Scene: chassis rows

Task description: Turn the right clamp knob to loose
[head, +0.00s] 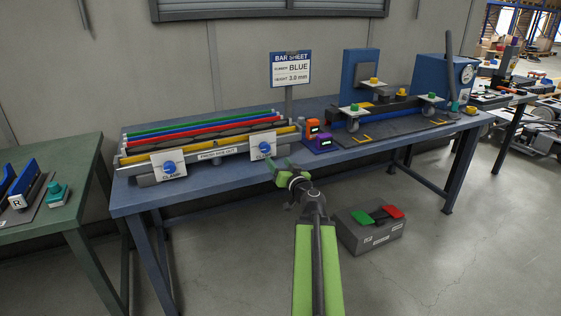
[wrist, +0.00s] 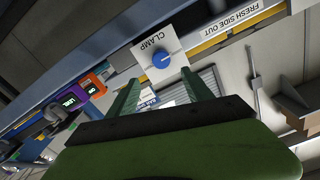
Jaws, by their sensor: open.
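The right clamp knob (head: 265,148) is a blue round knob on a white plate marked CLAMP, at the right end of the bar rack. In the wrist view the blue knob (wrist: 161,60) shows a pale pointer line, and its plate (wrist: 146,45) is tilted in the picture. My gripper (head: 279,163) is in front of the rack, close to the right plate and partly over its lower edge. In the wrist view my gripper (wrist: 162,78) is open and empty, with the knob just beyond the fingertips and between their lines. I see no contact with it.
The left clamp knob (head: 169,168) is on a like plate. Orange (head: 312,128) and purple (head: 320,143) display boxes stand right of the right clamp. A sign (head: 290,70) stands behind.

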